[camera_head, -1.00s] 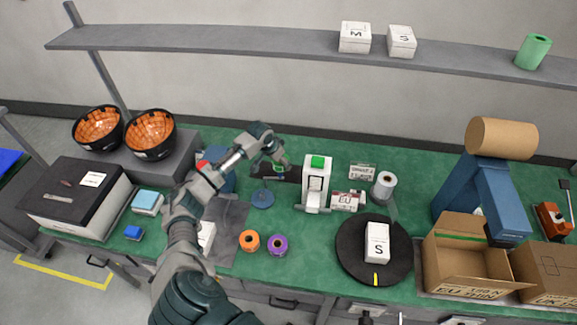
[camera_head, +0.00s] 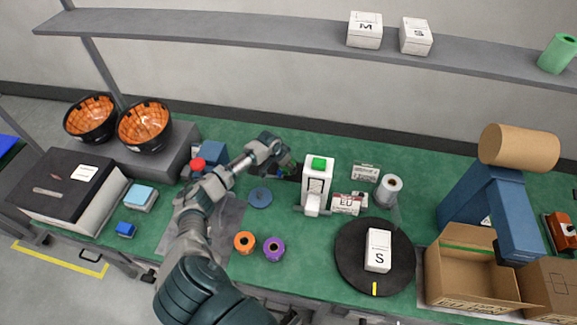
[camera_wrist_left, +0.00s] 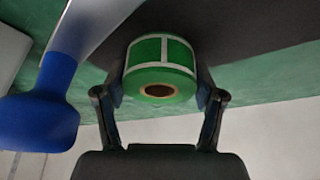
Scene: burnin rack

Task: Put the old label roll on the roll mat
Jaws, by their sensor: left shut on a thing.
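The label roll (camera_wrist_left: 160,72) is green with white lines and a brown core in the left wrist view. My left gripper (camera_wrist_left: 160,98) is shut on it, with one finger at each side. In the head view the left gripper (camera_head: 284,167) is just left of the white label printer, over a small dark mat (camera_head: 297,174) that it partly covers. A dark surface (camera_wrist_left: 255,35) lies behind the roll in the wrist view. I cannot tell whether the roll touches it. My right gripper is not in view.
The white printer (camera_head: 317,183) with a green top stands close on the right. A blue disc (camera_head: 260,197) lies in front. Orange (camera_head: 244,242) and purple (camera_head: 274,248) rolls stand nearer. A black turntable (camera_head: 347,270) holds a white box. A blue rounded thing (camera_wrist_left: 40,105) is close in the wrist view.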

